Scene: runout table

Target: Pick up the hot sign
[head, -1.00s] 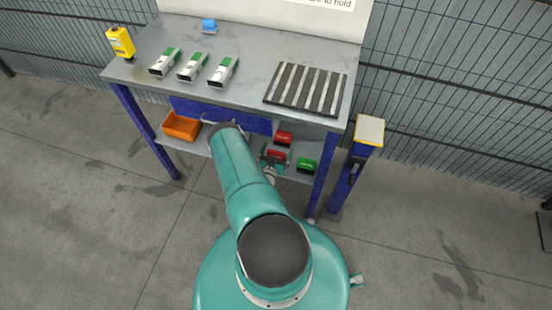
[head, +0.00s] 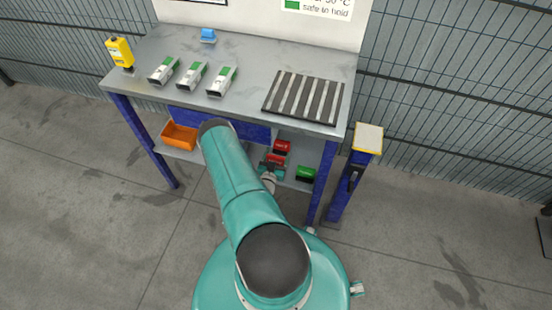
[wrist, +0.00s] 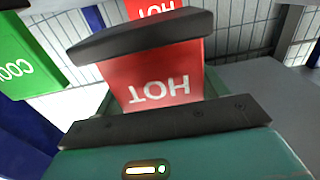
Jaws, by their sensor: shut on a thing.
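A red hot sign (wrist: 158,78) with white letters fills the middle of the wrist view, where its lettering appears upside down. My gripper (wrist: 160,85) is shut on it, with one dark finger on each side. In the head view the held red sign (head: 277,159) is at the lower shelf under the table, with my gripper (head: 270,165) partly hidden against it. A second red hot sign (head: 282,146) stands behind it; it also shows at the top of the wrist view (wrist: 155,9). I cannot tell whether the held sign still touches the shelf.
A green cool sign (head: 305,173) stands right of the red ones. An orange bin (head: 180,136) is at the shelf's left. The steel table (head: 250,62) overhead holds several items, including a striped mat (head: 303,98). A blue post (head: 348,185) stands to the right.

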